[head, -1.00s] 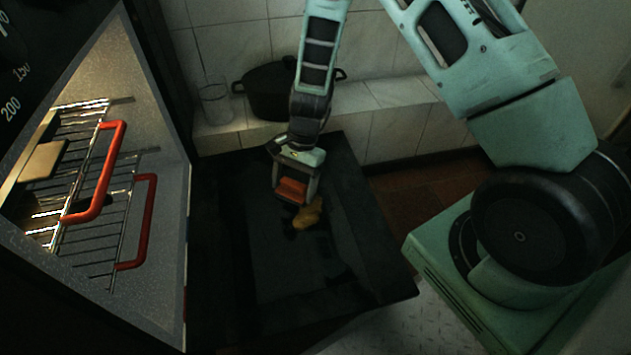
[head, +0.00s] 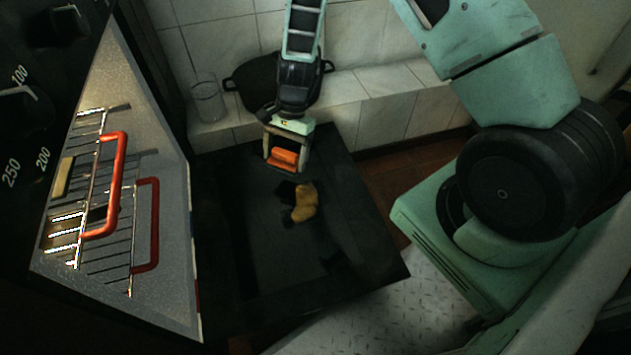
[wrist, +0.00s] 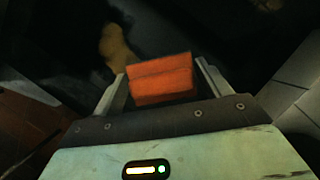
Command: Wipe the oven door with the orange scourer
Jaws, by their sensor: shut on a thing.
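The open oven door (head: 235,225) is a dark panel lying flat in front of the oven in the head view. A yellow-brown smear (head: 304,203) with a dark patch beside it is on the door. It also shows in the wrist view (wrist: 118,46). My gripper (head: 285,160) is shut on the orange scourer (head: 283,157), just behind the smear in the head view. The scourer also shows between the fingers in the wrist view (wrist: 160,78). I cannot tell whether the scourer touches the door.
The oven cavity at left holds wire racks with red-orange handles (head: 118,185). A dark lidded pot (head: 255,85) and a clear glass (head: 207,103) stand on the tiled ledge (head: 345,87) behind the door. Wooden floor shows to the right of the door.

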